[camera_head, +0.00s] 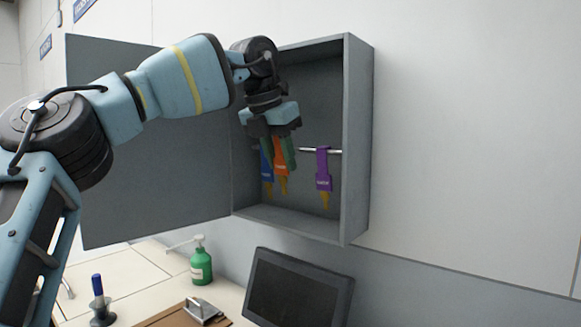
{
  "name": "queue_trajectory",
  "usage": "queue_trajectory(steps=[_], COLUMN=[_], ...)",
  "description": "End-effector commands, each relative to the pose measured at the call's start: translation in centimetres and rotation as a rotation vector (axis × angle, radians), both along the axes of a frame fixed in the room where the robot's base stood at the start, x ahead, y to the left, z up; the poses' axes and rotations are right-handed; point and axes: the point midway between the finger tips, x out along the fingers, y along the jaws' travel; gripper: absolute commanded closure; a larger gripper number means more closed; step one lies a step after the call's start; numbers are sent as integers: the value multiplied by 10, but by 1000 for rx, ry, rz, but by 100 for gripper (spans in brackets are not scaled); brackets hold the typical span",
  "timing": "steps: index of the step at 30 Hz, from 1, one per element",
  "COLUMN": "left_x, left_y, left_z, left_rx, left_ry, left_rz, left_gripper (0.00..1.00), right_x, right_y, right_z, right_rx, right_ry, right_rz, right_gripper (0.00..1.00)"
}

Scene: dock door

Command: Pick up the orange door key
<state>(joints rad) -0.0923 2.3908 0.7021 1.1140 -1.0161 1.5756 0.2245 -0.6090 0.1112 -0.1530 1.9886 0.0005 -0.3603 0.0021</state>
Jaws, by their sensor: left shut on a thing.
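The orange door key (281,170) hangs inside the grey key cabinet (357,140), which is on the wall with its door open to the left. My left gripper (279,152) reaches into the cabinet from above and is shut on the orange key, its green fingers on either side of the tag. The key points downward, and its top is hidden by the gripper. A blue key (267,172) hangs just left of it, partly covered by a finger. A purple key (323,170) hangs to the right on the rail. My right gripper is not in view.
The open cabinet door (150,190) stands behind my left arm. Below are a dark monitor (298,290), a green pump bottle (201,266), a clipboard (165,319) and a blue pen in a holder (98,287). The wall to the right is clear.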

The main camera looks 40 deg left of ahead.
Motion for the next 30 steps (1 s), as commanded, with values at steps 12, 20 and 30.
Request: queue_trajectory(steps=[12,20,30], left_x=[-74,-97,-101], left_y=[-8,-11,-7], left_z=[38,50,48], left_rx=[1,0,-1], left_ry=[0,1,3], left_rz=[0,1,10], left_gripper=[89,89,89], right_x=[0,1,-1], right_y=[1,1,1], right_z=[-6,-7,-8], right_rx=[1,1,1], right_ry=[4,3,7], right_rz=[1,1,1], right_gripper=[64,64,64])
